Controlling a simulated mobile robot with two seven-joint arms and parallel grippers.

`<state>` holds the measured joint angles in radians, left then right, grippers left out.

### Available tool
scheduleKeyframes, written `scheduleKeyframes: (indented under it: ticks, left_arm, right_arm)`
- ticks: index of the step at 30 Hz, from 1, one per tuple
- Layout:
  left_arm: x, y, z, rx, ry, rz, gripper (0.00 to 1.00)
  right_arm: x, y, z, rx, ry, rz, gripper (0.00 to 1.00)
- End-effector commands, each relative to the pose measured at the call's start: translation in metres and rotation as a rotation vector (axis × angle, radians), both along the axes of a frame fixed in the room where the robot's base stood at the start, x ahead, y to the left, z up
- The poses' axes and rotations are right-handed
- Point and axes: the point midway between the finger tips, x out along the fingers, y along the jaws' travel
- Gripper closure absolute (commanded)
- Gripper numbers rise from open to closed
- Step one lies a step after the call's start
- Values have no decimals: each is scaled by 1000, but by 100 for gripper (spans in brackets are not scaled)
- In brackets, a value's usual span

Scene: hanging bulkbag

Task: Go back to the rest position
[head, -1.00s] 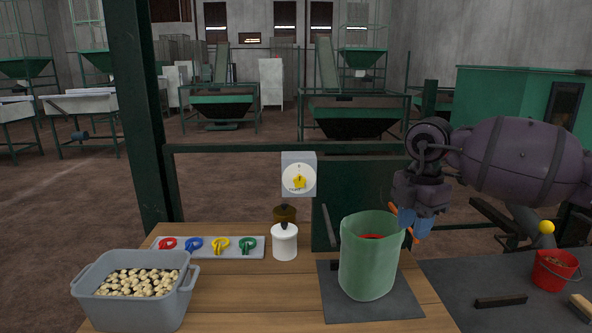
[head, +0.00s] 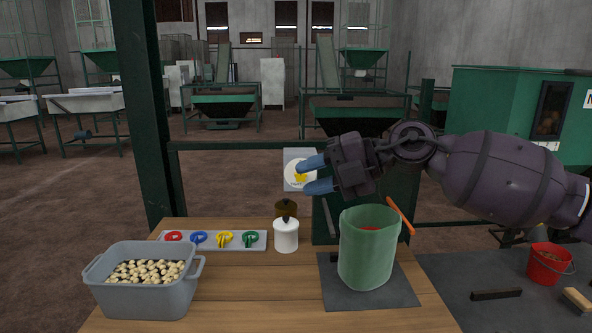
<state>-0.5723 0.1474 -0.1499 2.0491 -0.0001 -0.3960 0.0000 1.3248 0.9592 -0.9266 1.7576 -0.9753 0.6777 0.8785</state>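My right gripper (head: 316,175) is in the middle of the head view, its two blue fingers pointing left and apart, with nothing between them. It overlaps the view of the white dial box (head: 291,157) with a yellow knob; I cannot tell whether they touch. My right arm reaches in from the right edge. Below the gripper stands a green bag (head: 366,252), open at the top, with something red inside. An orange stick (head: 401,216) leans at its right rim, apart from the gripper. My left gripper is not in view.
A grey bin of pale pieces (head: 143,283) stands on the wooden table at the left. A tray (head: 213,246) holds several coloured clips. A white lidded jar (head: 286,236) stands beside it. A red bucket (head: 549,266) is at the right. A green post (head: 147,120) rises behind the table.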

Motion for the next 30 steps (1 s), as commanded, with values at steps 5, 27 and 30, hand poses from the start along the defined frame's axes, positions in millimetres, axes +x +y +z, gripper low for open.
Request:
scheduleKeyframes:
  ticks: [5,27,30]
  left_arm:
    - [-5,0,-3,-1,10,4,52]
    - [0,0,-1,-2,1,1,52]
    - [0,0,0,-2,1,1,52]
  right_arm:
    - [-8,22,4,373,-23,-51,69]
    - [1,-84,-169,920,452,-899,69]
    - [-11,-104,-206,937,553,-1010,69]
